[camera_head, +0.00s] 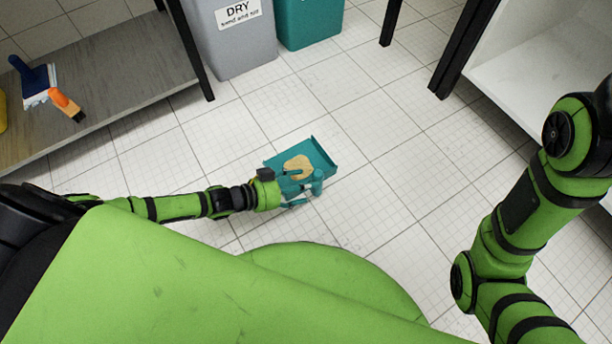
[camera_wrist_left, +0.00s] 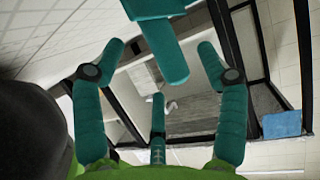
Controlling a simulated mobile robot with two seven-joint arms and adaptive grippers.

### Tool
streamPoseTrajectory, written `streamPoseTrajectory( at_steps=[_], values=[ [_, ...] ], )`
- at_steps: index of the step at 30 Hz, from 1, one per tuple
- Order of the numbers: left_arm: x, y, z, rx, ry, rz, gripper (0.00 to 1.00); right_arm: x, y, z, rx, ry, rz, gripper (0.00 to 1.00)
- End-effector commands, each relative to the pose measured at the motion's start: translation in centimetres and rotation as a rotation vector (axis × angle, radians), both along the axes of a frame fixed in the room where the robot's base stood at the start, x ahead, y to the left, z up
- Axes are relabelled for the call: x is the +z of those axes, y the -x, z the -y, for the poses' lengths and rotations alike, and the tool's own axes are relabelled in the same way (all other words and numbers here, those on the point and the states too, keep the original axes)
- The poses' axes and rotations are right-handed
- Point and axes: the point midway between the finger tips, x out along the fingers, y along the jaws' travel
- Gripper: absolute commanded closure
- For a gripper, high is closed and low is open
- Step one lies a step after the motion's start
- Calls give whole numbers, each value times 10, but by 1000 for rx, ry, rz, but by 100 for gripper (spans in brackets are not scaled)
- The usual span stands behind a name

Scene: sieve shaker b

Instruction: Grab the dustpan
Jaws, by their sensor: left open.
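The teal dustpan (camera_head: 325,160) is low over or on the tiled floor in the head view, with a tan pile (camera_head: 299,166) in its pan. My left gripper (camera_head: 297,188) is at the dustpan's near side, where its teal fingers blend with the dustpan's colour. In the left wrist view, my left gripper (camera_wrist_left: 160,75) has its fingers spread. A teal bar, apparently the dustpan handle (camera_wrist_left: 165,50), reaches down from the top between them. I cannot tell whether any finger touches it. My right arm shows at the right, but its gripper is out of view.
A grey bin (camera_head: 238,45) labelled DRY and a teal bin (camera_head: 308,22) stand at the back. A low grey shelf (camera_head: 130,95) at the left holds a blue brush (camera_head: 36,80) and an orange-handled tool (camera_head: 64,102). Floor right of the dustpan is clear.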

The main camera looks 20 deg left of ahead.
Motion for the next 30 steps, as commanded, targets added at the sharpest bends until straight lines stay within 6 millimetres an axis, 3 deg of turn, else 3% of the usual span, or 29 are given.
streamPoseTrajectory(
  at_steps=[9,19,24,25,30],
  values=[
    [-18,-28,30,-2,3,2,27,-23,11,-4,12,-1,20,46],
    [-17,-32,34,-1,2,1,27,-22,12,-5,13,0,19,46],
    [-17,-32,34,-1,2,1,95,-22,12,-5,13,0,19,46],
    [-17,-32,34,-1,2,1,100,-22,12,-5,13,0,19,46],
    [-16,-32,34,-1,2,2,100,-22,12,-5,13,0,20,46]
  ],
)
